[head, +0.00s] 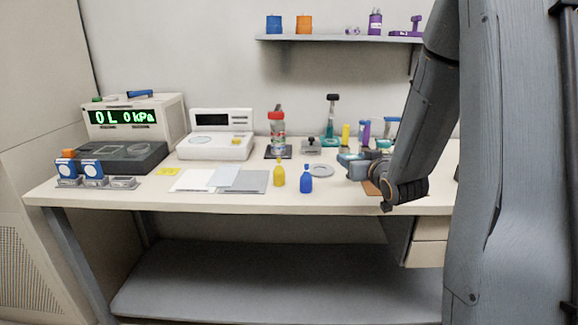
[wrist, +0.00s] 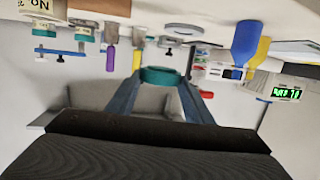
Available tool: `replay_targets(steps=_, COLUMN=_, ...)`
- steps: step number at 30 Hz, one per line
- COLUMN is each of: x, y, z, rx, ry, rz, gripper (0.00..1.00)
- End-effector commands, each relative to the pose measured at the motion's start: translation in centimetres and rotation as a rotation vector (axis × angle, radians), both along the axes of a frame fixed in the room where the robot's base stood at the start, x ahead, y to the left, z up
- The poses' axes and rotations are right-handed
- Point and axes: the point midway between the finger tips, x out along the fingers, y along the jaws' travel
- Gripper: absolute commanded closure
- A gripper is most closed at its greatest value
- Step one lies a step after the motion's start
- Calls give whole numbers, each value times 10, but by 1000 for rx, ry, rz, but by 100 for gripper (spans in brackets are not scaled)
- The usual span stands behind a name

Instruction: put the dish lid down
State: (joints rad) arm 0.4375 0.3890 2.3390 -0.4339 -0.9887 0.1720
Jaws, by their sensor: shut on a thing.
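My gripper (head: 352,162) is over the right part of the bench, low above its top. In the wrist view its two blue fingers (wrist: 162,84) are shut on a small round teal piece, which I take to be the dish lid (wrist: 162,74). I cannot tell from these frames whether the lid touches anything below. A flat grey round dish (head: 322,170) lies on the bench just left of my gripper. It also shows in the wrist view as a pale ring (wrist: 185,29).
A yellow bottle (head: 279,175) and a blue bottle (head: 306,181) stand left of the dish. Flat sheets (head: 222,179) lie further left.

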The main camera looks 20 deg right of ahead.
Motion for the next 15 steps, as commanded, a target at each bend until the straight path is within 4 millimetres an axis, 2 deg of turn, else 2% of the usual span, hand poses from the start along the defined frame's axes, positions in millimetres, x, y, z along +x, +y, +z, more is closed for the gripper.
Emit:
replay_targets(steps=1, x=0, y=-8, z=5, rx=-3, ry=-4, rz=-8, gripper=78)
replay_targets(steps=5, x=-1, y=-16, z=6, rx=0, ry=0, rz=-14, gripper=78)
replay_targets(steps=12, x=-1, y=-16, z=-34, rx=4, ry=5, rz=-13, gripper=78)
replay_targets(steps=15, x=-1, y=-16, z=-44, rx=2, ry=2, rz=-13, gripper=78)
